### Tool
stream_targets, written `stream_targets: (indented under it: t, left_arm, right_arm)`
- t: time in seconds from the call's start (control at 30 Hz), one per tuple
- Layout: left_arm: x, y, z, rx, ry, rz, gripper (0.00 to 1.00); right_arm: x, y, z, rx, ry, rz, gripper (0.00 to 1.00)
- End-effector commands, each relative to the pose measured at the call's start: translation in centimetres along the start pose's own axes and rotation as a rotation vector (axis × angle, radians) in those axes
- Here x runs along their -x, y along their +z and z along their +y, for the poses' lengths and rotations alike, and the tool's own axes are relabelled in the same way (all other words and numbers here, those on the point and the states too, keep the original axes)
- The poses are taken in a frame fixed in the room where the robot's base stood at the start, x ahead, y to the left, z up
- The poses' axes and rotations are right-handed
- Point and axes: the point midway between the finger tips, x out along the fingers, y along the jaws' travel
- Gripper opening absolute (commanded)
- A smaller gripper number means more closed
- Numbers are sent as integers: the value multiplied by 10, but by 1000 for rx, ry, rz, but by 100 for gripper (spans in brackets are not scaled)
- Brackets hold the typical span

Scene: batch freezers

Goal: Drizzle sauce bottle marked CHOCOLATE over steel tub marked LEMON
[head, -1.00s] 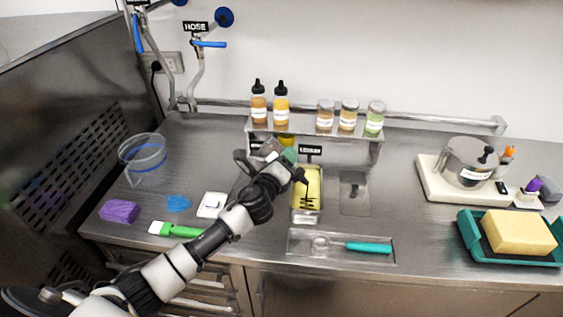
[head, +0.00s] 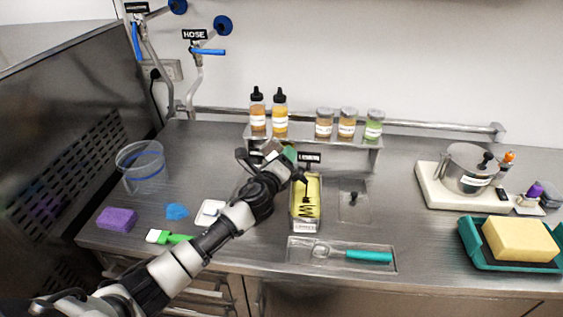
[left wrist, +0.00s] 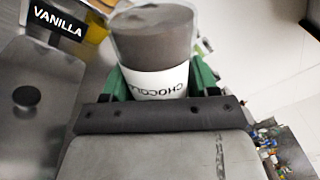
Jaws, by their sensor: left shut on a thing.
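The CHOCOLATE sauce bottle (left wrist: 157,35) is dark brown with a white label, upside down in the left wrist view. My left gripper (left wrist: 158,85) is shut on it, with green fingers on both sides. In the head view my left gripper (head: 287,153) is at the back edge of the LEMON steel tub, and my arm hides most of the bottle. The LEMON tub (head: 305,227) holds yellow contents with a dark zigzag of sauce on top. A thin dark line runs above the zigzag, from a black tip near the gripper. My right gripper is out of view.
A shelf (head: 345,141) with two sauce bottles and several jars stands behind the tub. A covered well (head: 354,210) is to its right. A clear tray with a teal-handled scoop (head: 368,256) lies in front. A VANILLA sign (left wrist: 57,23) shows in the left wrist view.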

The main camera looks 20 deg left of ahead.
Motion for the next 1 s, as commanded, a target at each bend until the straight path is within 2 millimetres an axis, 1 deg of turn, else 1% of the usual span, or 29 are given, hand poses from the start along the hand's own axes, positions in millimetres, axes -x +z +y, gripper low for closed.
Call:
stream_targets:
  t: [0.47, 1.0]
  left_arm:
    - [-1, 1, 0, 0, -2, -1, 35]
    - [-19, 4, 3, 1, -2, 0, 35]
  right_arm:
    - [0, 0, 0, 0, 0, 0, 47]
    - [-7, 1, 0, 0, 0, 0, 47]
